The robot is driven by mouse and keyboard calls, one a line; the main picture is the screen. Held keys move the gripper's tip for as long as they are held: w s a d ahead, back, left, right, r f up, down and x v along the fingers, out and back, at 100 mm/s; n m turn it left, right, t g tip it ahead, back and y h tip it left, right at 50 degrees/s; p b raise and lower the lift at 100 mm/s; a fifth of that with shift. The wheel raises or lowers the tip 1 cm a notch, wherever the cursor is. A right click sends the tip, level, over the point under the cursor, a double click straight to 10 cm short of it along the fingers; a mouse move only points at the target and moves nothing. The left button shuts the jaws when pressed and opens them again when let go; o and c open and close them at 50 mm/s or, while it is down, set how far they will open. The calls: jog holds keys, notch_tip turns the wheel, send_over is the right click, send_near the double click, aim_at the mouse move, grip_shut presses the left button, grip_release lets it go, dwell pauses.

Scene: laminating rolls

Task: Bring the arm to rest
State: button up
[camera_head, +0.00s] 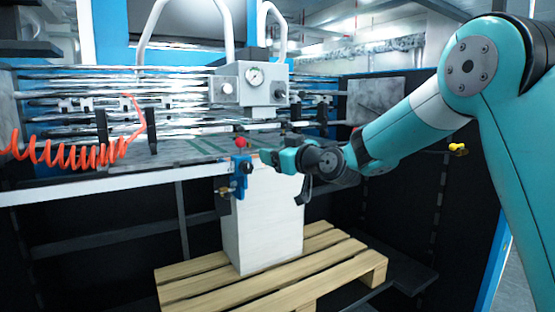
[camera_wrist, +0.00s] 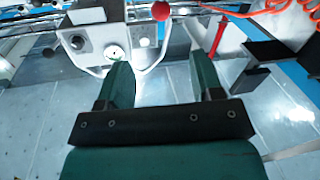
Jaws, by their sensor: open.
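My teal arm reaches in from the right in the head view and is bent at the elbow. My gripper (camera_head: 266,156) is in front of the laminating machine's table, above the white stack (camera_head: 265,222). In the wrist view my gripper (camera_wrist: 164,78) has its two green fingers spread apart, with nothing between them. A red ball knob (camera_head: 240,142) is close to the fingertips in the head view; a red ball (camera_wrist: 160,11) also shows beyond the fingers in the wrist view. Whether the fingers touch anything is hard to tell.
A grey box with a gauge (camera_head: 254,82) hangs over the machine's rollers (camera_head: 180,95). A coiled orange hose (camera_head: 70,152) hangs at the left. A blue clamp-like fitting (camera_head: 240,178) is at the table edge. The white stack stands on a wooden pallet (camera_head: 190,284).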

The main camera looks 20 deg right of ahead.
jog(key=shift+s+d, duration=0.1)
jog(key=shift+s, duration=0.1)
jog(key=s+a+f+g+p, duration=0.15)
jog(key=s+a+g, duration=0.25)
jog(key=s, duration=0.5)
jog(key=s+a+f+g, duration=0.3)
jog(key=s+a+g, duration=0.1)
jog(key=s, duration=0.5)
jog(key=s+d+f+g+h, duration=0.1)
jog(key=s+f+g, duration=0.2)
jog(key=s, duration=0.9)
jog(key=s+d+f+g+h, duration=0.1)
jog(key=s+g, duration=0.4)
jog(key=s, duration=0.6)
notch_tip(320, 180, down, 2)
jog(key=shift+s+d+f+h+p, duration=0.1)
jog(key=shift+s+d+h+p, duration=0.25)
jog(key=shift+h, duration=0.35)
jog(key=shift+a, duration=0.15)
jog(key=shift+c, duration=0.3)
